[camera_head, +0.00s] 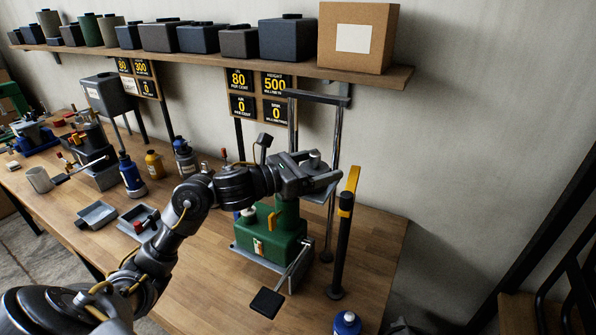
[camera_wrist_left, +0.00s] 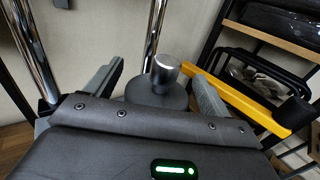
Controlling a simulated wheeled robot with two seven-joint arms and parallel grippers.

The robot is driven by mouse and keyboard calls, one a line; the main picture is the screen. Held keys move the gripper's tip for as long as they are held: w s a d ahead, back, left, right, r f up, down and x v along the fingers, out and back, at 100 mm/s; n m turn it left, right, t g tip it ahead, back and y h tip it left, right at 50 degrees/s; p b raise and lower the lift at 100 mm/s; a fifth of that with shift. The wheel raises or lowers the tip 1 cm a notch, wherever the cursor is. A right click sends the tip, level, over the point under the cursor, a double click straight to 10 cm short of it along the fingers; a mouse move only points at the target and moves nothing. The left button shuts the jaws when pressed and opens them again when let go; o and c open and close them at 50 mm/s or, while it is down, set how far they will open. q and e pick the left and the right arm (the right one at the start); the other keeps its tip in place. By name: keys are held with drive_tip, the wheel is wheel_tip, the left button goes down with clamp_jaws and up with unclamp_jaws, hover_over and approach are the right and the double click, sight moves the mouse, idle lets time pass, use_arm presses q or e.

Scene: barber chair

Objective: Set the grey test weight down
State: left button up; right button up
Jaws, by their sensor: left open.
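The grey test weight (camera_wrist_left: 164,74) is a small metal cylinder with a bright top. In the left wrist view it stands upright on a dark round plate (camera_wrist_left: 157,96), between the fingers of my left gripper (camera_wrist_left: 160,88). The fingers are apart, with a gap on both sides of the weight. In the head view the weight (camera_head: 313,157) shows just above my left gripper (camera_head: 325,178), over the green pump unit (camera_head: 268,238) on the bench. The gripper hides most of the plate there. My right gripper is not in view.
A black post with a yellow top (camera_head: 345,215) stands close right of the gripper. Chrome uprights (camera_head: 333,140) rise behind it. A pedal (camera_head: 267,302) sticks out in front. Trays (camera_head: 97,215) and bottles (camera_head: 131,175) stand left on the wooden bench. A shelf (camera_head: 190,58) hangs above.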

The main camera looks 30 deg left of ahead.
use_arm(q)
drive_tip(key=b+v, duration=0.4)
drive_tip(key=v, duration=0.7)
drive_tip(key=shift+s+b, duration=0.2)
drive_tip(key=shift+b, duration=0.1)
